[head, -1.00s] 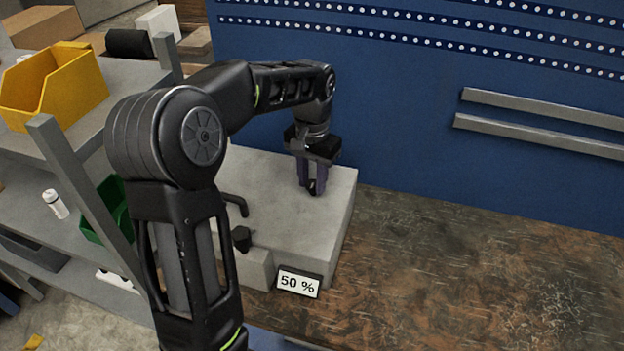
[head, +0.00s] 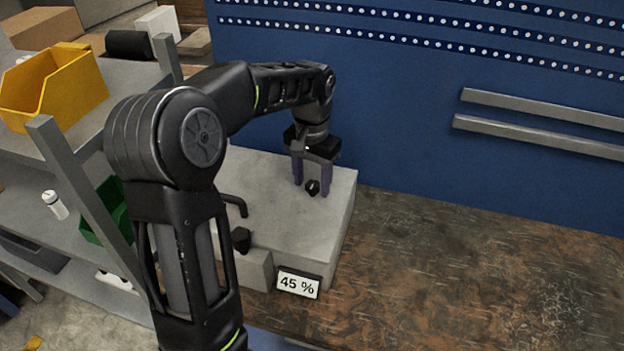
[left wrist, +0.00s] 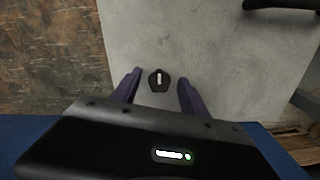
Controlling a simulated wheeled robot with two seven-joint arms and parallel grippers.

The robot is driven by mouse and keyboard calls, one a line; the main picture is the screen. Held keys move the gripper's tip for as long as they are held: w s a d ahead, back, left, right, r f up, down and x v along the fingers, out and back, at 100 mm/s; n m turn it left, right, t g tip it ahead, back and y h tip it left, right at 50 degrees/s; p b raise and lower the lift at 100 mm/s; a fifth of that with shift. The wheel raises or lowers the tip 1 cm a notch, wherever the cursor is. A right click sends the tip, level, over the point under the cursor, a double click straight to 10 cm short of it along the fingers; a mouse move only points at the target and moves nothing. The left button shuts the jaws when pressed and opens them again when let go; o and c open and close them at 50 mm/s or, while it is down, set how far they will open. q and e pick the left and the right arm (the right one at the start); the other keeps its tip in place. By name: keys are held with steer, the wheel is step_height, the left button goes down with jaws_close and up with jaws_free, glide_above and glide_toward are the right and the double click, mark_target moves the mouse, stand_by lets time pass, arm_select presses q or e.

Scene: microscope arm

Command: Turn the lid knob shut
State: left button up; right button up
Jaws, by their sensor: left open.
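The lid knob (head: 312,187) is a small black knob on top of a grey box (head: 338,200). In the left wrist view the knob (left wrist: 159,79) shows a white pointer line, running nearly straight up and down in that picture. My left gripper (head: 312,191) is open and points down over the box. Its two purple fingers stand on either side of the knob, with visible gaps in the left wrist view (left wrist: 158,85). My right gripper is not in view.
A second black knob (head: 241,239) and a dark handle (head: 236,204) are on the box's left part, beside my arm. A shelf with a yellow bin (head: 55,85) and a green bin (head: 108,212) stands at left. The brown worktop (head: 480,270) to the right is clear.

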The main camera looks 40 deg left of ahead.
mark_target(312, 185)
arm_select(q)
step_height(312, 185, up, 8)
steer(key=shift+f, duration=0.1)
stand_by(0.4)
stand_by(0.5)
